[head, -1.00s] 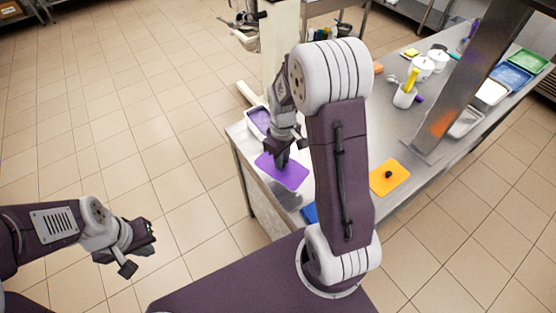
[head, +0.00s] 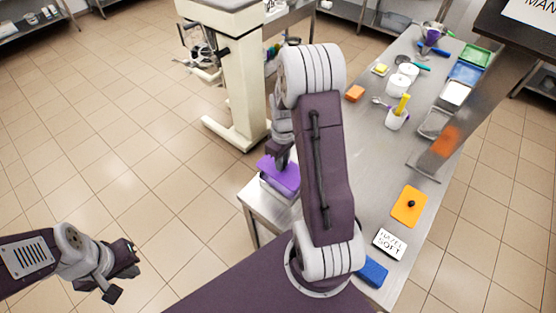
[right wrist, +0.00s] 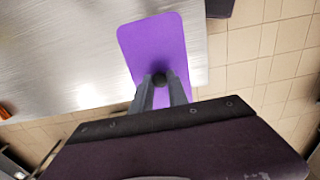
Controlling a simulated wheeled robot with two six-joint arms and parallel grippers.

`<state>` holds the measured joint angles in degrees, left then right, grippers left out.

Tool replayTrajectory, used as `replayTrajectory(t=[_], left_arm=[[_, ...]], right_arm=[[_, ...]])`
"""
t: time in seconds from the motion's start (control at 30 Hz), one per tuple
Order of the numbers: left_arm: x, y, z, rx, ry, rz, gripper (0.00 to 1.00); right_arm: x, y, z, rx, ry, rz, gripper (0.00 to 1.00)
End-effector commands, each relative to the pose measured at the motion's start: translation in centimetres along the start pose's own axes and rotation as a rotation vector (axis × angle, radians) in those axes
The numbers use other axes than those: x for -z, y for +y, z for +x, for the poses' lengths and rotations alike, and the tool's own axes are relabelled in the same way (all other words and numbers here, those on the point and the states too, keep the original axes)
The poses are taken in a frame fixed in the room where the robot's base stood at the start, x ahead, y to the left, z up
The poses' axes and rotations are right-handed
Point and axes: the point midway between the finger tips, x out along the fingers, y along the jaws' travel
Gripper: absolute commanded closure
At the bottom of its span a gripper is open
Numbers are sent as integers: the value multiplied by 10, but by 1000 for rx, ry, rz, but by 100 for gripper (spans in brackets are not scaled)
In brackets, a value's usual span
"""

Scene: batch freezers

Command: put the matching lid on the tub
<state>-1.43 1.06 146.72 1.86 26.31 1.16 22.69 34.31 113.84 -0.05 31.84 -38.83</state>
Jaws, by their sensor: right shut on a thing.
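The purple lid (head: 284,174) is a flat rounded rectangle with a black knob. My right gripper (head: 283,160) is shut on that knob; the right wrist view shows the knob (right wrist: 160,79) between its fingers. The lid is above the tub (head: 272,188), whose pale side shows beneath it at the table's near left corner. I cannot tell whether lid and tub touch. The lid hides the tub's inside, and in the right wrist view it hides the tub entirely. My left gripper (head: 124,277) is open and empty over the floor at the left.
An orange lid (head: 409,206) with a black knob lies on the steel table (head: 355,150). Nearby are a card reading "HAZEL SOFT" (head: 390,243) and a blue block (head: 372,271). White containers (head: 397,86) and a utensil pot (head: 396,119) stand farther back. A machine (head: 240,80) stands behind.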

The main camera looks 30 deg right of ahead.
Motion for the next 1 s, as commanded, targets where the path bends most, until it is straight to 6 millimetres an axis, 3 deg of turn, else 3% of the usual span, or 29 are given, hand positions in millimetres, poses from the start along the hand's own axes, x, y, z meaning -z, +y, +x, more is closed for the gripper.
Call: replayTrajectory(t=[0.6, 1.0], left_arm=[[-5, -1, 52, 0, 0, 0, 100], [-5, -1, 53, 0, 1, 0, 100]], right_arm=[[0, 0, 60, 0, 0, 0, 100], [0, 0, 63, 0, 0, 0, 100]])
